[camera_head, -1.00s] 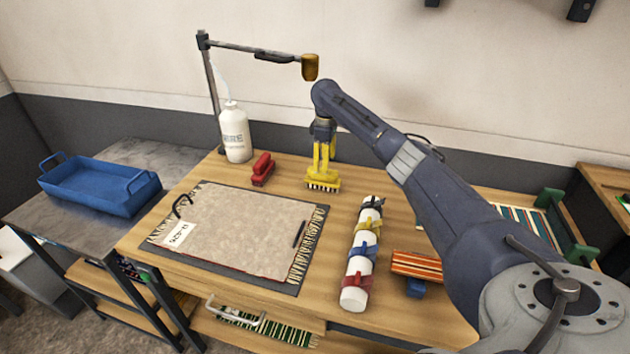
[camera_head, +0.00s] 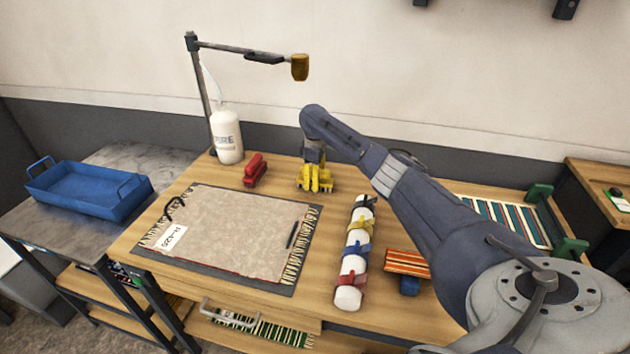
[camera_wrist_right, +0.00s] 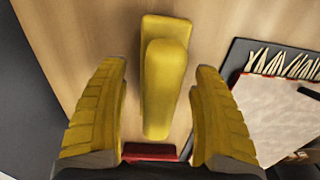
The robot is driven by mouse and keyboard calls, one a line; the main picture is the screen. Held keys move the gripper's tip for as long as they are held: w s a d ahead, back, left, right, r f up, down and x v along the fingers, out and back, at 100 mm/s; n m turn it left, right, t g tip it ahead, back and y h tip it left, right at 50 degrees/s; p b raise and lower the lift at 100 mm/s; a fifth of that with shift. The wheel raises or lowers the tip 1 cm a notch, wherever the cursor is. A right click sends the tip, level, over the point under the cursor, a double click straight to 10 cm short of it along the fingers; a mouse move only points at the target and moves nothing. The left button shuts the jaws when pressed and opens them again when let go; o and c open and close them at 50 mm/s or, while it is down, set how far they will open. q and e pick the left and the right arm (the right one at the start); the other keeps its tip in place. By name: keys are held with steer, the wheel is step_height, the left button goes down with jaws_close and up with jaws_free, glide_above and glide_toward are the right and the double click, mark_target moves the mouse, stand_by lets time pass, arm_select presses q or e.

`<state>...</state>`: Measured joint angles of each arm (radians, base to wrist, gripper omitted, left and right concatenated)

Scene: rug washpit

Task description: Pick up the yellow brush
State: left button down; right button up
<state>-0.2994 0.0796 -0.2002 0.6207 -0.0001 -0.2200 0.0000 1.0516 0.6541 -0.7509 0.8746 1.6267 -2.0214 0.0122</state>
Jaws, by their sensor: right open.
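The yellow brush (camera_wrist_right: 163,85) lies on the wooden bench with its long raised handle facing the right wrist camera. My right gripper (camera_head: 314,180) is lowered at the brush, behind the rug piece. In the wrist view, my right gripper's yellow ribbed fingers (camera_wrist_right: 163,112) are open, one on each side of the handle, with gaps showing. In the head view, fingers and brush are both yellow and hard to tell apart. My left gripper is not in view.
A red brush (camera_head: 255,170) lies left of the gripper, near a white bottle (camera_head: 227,137). A beige rug piece (camera_head: 235,235) is in front. A strapped white roll (camera_head: 354,255) lies right of it. A lamp arm (camera_head: 245,50) stands above. A blue tray (camera_head: 90,190) sits left.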

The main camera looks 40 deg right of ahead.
steer(key=shift+o, duration=0.2)
steer(key=c, duration=1.4)
steer(key=shift+r, duration=0.1)
steer(key=shift+r, duration=1.4)
steer(key=shift+c, duration=0.2)
steer(key=shift+r, duration=0.35)
steer(key=s+a, duration=0.3)
steer(key=s, duration=0.2)
steer(key=s+a, duration=0.7)
steer(key=s, duration=0.2)
steer(key=shift+s+a, duration=0.2)
steer(key=shift+s, duration=0.1)
